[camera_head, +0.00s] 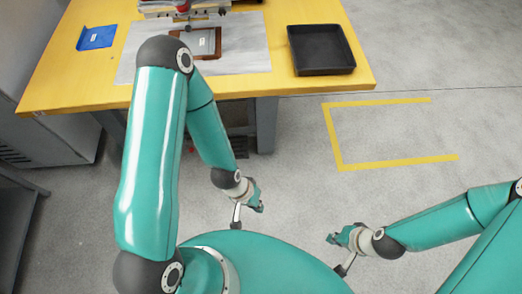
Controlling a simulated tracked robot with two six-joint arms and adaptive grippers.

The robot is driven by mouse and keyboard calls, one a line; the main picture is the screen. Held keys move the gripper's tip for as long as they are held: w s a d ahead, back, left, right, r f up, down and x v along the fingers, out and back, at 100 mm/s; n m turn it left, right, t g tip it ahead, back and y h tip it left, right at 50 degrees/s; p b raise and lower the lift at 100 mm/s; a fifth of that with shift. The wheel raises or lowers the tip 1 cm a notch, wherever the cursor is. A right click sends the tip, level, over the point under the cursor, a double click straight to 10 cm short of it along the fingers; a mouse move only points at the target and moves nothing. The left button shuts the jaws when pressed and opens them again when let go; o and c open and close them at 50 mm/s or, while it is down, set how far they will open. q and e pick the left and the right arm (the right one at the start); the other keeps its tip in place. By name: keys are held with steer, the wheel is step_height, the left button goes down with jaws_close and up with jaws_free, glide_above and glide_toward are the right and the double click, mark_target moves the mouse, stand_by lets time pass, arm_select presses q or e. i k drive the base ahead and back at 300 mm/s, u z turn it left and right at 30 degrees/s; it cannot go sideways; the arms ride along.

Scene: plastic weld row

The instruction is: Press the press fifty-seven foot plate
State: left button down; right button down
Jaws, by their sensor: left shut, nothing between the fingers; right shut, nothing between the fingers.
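The press (184,7) stands on the yellow table at the top edge of the head view, with its upper part cut off. A brown fixture (207,52) with a light plate in it sits below the press head. A dark object (237,147) shows on the floor under the table, partly hidden by my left arm; I cannot tell if it is the foot plate. My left gripper (259,208) is shut and empty above the floor in front of the table. My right gripper (332,238) is shut and empty, lower and further right, apart from everything.
The yellow table (70,92) holds a grey mat (250,55), a blue tray (97,37) and a black tray (320,62). A grey cabinet (50,125) stands at the left. Yellow floor tape (335,140) marks clear floor at the right.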

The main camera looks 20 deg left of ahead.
mark_target(239, 144)
steer(key=u, duration=0.45)
steer(key=i, duration=0.15)
steer(key=z, duration=1.35)
steer(key=k, duration=1.35)
steer(key=u, duration=0.1)
steer(key=i, duration=0.4)
steer(key=u, duration=0.5)
steer(key=i, duration=1.1)
steer(key=u, duration=0.7)
steer(key=k, duration=0.85)
steer(key=u, duration=0.05)
